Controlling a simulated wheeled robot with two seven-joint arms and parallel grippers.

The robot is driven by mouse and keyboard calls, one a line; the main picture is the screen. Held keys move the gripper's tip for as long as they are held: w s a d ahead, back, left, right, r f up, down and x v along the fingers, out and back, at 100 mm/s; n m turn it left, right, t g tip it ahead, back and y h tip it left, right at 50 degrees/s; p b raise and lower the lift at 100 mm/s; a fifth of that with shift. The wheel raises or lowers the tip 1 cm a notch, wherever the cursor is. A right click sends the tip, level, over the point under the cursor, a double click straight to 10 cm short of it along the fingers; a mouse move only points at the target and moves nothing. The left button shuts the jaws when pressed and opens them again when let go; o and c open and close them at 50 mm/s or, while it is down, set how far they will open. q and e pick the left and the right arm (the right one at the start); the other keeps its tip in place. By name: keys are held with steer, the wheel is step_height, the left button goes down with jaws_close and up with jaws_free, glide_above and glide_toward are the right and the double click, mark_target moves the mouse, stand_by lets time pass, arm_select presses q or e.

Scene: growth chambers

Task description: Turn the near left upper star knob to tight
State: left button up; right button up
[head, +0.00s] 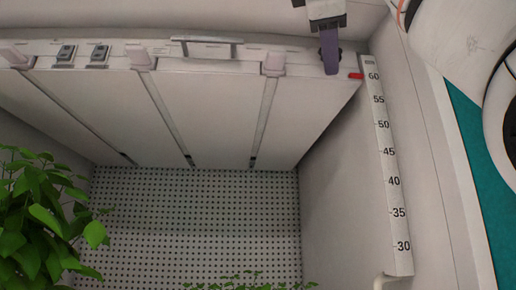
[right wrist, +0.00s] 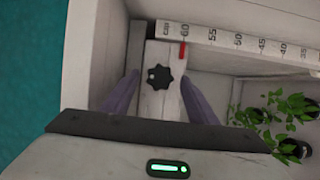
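A black star knob (right wrist: 158,77) with a small pale mark on its face sits on the white end of a panel in the right wrist view. My right gripper (right wrist: 160,86) is open, with one purple finger on each side of the knob. A gap shows between each finger and the knob, so it is not gripped. In the head view my right gripper (head: 331,58) is at the upper right, over the end of the light panel (head: 215,105); the knob cannot be made out there. My left gripper is in neither view.
A height scale (head: 385,150) runs down the chamber's right wall, with a red marker (head: 355,76) near 60. A leafy plant (head: 40,215) stands at the lower left. A white handle (head: 207,41) and two small switches (head: 83,54) are along the panel's edge.

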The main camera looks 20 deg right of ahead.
steer(key=v, duration=1)
steer(key=shift+s+a, duration=0.1)
stand_by(0.5)
